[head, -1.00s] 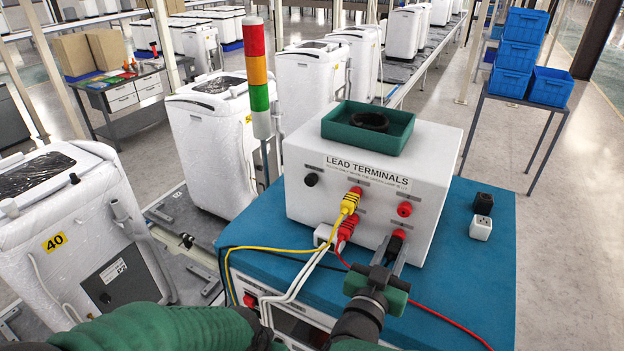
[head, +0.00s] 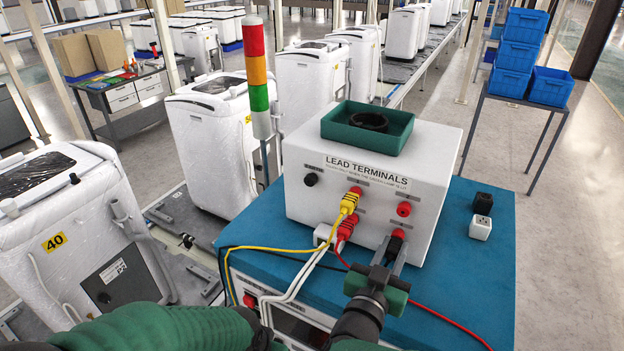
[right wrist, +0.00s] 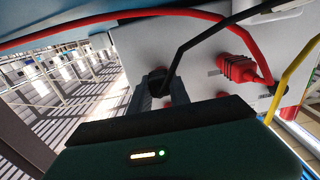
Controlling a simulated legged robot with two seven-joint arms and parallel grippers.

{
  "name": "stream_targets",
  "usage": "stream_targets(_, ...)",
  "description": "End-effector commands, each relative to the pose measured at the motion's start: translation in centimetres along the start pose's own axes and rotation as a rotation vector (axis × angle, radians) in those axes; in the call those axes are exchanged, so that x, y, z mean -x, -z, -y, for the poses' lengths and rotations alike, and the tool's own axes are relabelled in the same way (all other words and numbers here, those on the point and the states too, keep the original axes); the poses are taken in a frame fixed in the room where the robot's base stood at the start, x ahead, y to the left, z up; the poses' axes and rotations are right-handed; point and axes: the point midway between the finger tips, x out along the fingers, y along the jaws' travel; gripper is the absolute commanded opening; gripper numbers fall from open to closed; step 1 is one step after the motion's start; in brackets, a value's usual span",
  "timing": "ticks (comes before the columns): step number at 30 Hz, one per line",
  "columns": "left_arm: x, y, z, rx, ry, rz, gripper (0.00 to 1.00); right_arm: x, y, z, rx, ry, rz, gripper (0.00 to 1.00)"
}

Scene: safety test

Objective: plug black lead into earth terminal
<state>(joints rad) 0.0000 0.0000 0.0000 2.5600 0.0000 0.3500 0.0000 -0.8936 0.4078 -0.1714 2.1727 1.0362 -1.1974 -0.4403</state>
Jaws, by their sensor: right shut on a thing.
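The white lead terminals box (head: 300,205) stands on the blue-topped bench. A black socket (head: 311,180), under a small label that seems to read EARTH, is at its front left and is empty. My right gripper (head: 388,252) is shut on the black plug (head: 396,243) at the front's lower right, against a red terminal; how deep it sits cannot be told. In the right wrist view the black plug (right wrist: 157,80) is between the fingers, with the black lead (right wrist: 205,35) running up right. My left gripper is not in view; only a green-sleeved arm shows.
A yellow plug (head: 349,203) and a red plug (head: 346,228) sit in the box's front. An upper-right red terminal (head: 404,209) is empty. A green tray (head: 395,138) is on top. A signal tower (head: 259,85) stands left. Black and white blocks (head: 481,228) lie right.

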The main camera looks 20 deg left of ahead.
Motion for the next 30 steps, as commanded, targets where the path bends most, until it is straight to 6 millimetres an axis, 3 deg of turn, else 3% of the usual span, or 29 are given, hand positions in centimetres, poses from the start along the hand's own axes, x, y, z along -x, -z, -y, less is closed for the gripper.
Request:
stream_targets(10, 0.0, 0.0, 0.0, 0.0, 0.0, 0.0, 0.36, 0.1, 0.0, 0.0, 0.0, 0.0, 0.0, 0.0)
stream_targets(30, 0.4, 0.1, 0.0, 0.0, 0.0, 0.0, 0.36, 2.8, 0.0, 0.0, -0.001, 0.0, 0.0, 0.0)
